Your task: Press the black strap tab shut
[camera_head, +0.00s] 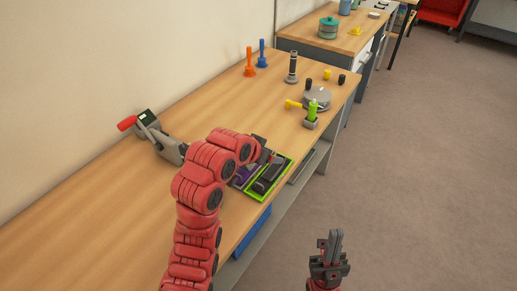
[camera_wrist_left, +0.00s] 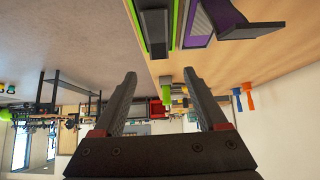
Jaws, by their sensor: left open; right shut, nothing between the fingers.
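A green-edged tray (camera_head: 283,186) lies at the workbench's front edge with a dark block (camera_head: 268,177) in it. A purple piece (camera_head: 241,177) sits beside it, partly hidden by my left arm. In the left wrist view, a black flap (camera_wrist_left: 222,14) stands tilted up by the purple piece (camera_wrist_left: 196,30), and a black bar (camera_wrist_left: 154,30) lies along the green edge (camera_wrist_left: 176,15). I cannot tell which black part is the strap tab. My left gripper (camera_wrist_left: 163,88) is open, empty and apart from them. My right gripper (camera_head: 334,236) is shut and empty, out over the floor.
A grey device with a red handle (camera_head: 127,123) stands by the wall. Orange (camera_head: 249,65) and blue (camera_head: 262,54) upright tools, a dark cylinder (camera_head: 292,68) and a round grey part (camera_head: 317,99) stand farther back. The left bench top is clear.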

